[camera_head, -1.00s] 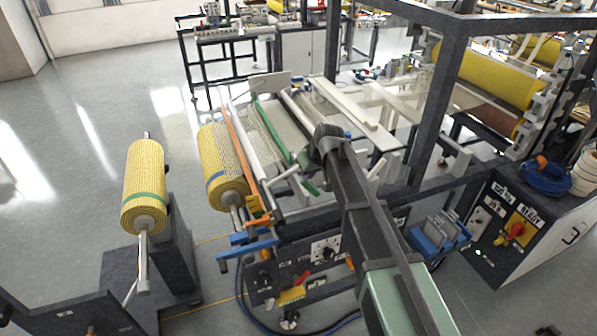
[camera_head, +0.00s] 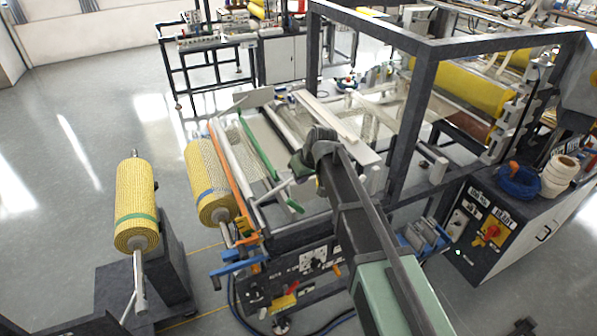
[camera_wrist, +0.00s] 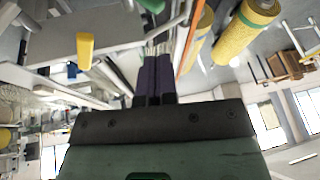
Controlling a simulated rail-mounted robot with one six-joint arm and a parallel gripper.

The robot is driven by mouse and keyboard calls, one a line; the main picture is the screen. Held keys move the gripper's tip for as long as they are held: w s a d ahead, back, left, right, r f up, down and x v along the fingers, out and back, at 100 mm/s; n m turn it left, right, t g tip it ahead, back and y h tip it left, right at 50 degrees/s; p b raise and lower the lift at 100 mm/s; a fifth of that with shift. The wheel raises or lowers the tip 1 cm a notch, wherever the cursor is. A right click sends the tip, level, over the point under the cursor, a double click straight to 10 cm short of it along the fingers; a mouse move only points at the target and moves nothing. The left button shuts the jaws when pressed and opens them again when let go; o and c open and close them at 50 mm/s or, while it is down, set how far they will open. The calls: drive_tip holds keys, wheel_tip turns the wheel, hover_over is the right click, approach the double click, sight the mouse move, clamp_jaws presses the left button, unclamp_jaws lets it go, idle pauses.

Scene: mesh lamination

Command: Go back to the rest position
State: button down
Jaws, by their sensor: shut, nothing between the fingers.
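In the wrist view the two dark fingers of my gripper (camera_wrist: 154,80) lie side by side, closed, with nothing between them. In the head view my arm reaches from the lower right up over the laminating machine, and the fingers are hidden behind my wrist. A mesh roll (camera_head: 208,180) with a blue band is mounted on the machine, left of my arm. A separate mesh roll (camera_head: 136,198) with a green band sits on a stand at the left. Both rolls also show at the top of the wrist view.
A dark frame post (camera_head: 412,125) rises right of my arm. A control cabinet (camera_head: 490,240) stands at the right, with a blue coil (camera_head: 518,182) and white tape rolls (camera_head: 558,176) on top. A green bar (camera_head: 258,150) crosses the machine bed. Open floor lies at the left.

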drive_tip(key=shift+f, duration=0.15)
drive_tip(key=s+d+f+m+g+h+b, duration=0.1)
drive_tip(key=s+d+f+m+h+b, duration=0.1)
drive_tip(key=s+d+f+b, duration=0.6)
drive_tip(key=s+d+f+m+g+h+b, duration=0.1)
drive_tip(key=s+d+f+m+b, duration=0.4)
drive_tip(key=s+d, duration=0.8)
wheel_tip(320, 180, down, 5)
drive_tip(key=s+b, duration=0.2)
drive_tip(key=b, duration=0.1)
drive_tip(key=shift+s+g+h+b, duration=0.2)
drive_tip(key=shift+g+h+b, duration=0.1)
drive_tip(key=shift+h+b, duration=0.1)
